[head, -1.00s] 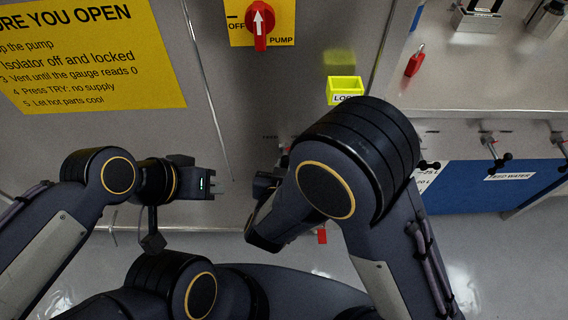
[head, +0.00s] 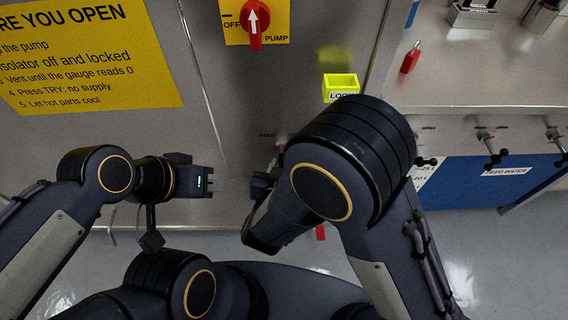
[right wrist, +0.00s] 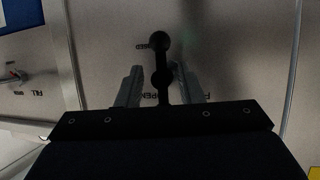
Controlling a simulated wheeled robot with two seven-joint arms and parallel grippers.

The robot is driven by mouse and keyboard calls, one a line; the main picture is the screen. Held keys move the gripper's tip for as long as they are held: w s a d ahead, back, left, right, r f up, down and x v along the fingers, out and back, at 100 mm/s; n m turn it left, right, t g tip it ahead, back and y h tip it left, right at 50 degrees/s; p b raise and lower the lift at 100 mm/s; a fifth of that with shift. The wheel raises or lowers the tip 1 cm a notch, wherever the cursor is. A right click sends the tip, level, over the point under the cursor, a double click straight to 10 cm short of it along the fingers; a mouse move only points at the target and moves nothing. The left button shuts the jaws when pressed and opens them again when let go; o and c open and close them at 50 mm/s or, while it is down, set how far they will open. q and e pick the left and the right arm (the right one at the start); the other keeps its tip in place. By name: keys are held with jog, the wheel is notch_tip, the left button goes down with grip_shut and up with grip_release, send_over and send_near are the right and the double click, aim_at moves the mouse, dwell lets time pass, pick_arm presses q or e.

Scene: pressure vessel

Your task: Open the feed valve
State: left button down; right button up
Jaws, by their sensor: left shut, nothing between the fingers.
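The feed valve's black lever (right wrist: 161,70), with a round ball end, stands upright in the right wrist view against a steel panel. A partly covered label sits behind the ball, and a partly hidden OPEN marking is lower down. My right gripper (right wrist: 160,85) is open, with one finger on each side of the lever and gaps visible on both sides. In the head view my right arm hides most of this valve; only a small piece of it (head: 281,140) shows. My left gripper (head: 224,181) is shut and empty, in front of the panel to the left.
A red pump switch (head: 254,22) on a yellow plate is above, pointing up. A yellow lock box (head: 340,87) is right of it. Other black-handled valves (head: 492,150) line the bench front at right. A red padlock (head: 410,58) lies on the bench top (head: 475,75).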

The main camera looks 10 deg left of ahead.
jog(key=v, duration=0.6)
jog(key=shift+s+p, duration=0.25)
jog(key=shift+p, duration=0.05)
jog(key=shift+d+r, duration=0.1)
jog(key=shift+r, duration=0.05)
